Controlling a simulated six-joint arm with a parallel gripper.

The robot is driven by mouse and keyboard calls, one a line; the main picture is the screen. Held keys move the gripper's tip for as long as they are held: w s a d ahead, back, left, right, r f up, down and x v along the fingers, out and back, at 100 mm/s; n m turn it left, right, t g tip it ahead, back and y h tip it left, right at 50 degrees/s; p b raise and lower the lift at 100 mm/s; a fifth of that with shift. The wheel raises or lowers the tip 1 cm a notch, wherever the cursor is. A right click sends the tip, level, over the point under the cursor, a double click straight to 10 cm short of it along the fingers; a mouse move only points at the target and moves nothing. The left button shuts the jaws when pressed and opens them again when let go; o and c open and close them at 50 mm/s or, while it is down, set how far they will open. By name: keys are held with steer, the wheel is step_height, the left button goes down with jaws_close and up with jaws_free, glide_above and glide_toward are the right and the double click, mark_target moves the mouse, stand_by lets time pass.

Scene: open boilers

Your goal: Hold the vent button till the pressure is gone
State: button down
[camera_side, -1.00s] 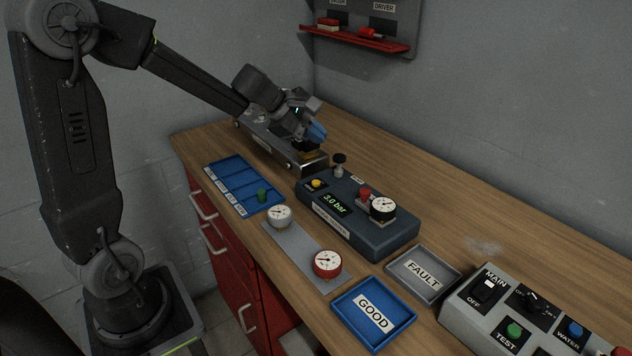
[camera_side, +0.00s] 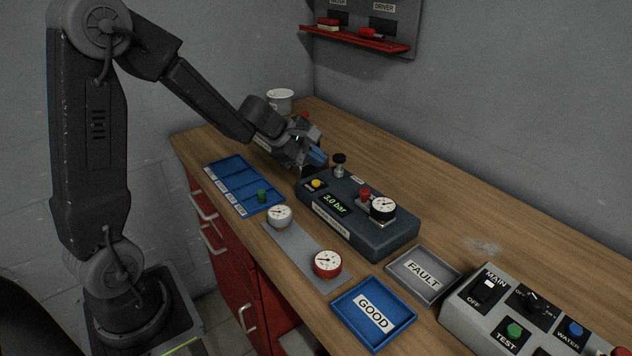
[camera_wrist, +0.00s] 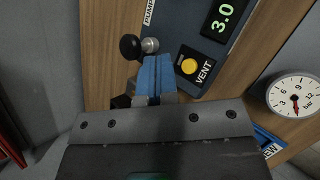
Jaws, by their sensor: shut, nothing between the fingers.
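The yellow vent button (camera_side: 316,183) sits on the near left end of the dark test box (camera_side: 365,232). In the wrist view the button (camera_wrist: 188,66) is labelled VENT and lies uncovered, just right of my blue fingertips. The green display (camera_side: 335,204) reads 3.0 bar; in the wrist view the display (camera_wrist: 222,17) shows 3.0. My gripper (camera_side: 318,157) is shut and empty, behind and above the button. It also shows in the wrist view (camera_wrist: 156,72). The fingertips appear apart from the button.
A black-knobbed pump handle (camera_side: 339,160) stands close to my fingers. A red knob (camera_side: 365,194) and a black gauge (camera_side: 382,207) are on the box. A white gauge (camera_side: 280,216) and red gauge (camera_side: 327,264) stand in front. A blue divided tray (camera_side: 225,170) lies left.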

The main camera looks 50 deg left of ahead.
mark_target(316, 183)
steer(key=shift+f, duration=1.4)
stand_by(1.0)
steer(key=shift+f, duration=0.4)
steer(key=shift+f, duration=0.5)
stand_by(1.6)
steer(key=shift+r, duration=0.1)
stand_by(0.6)
steer(key=shift+r, duration=0.8)
steer(key=shift+r, duration=2.55)
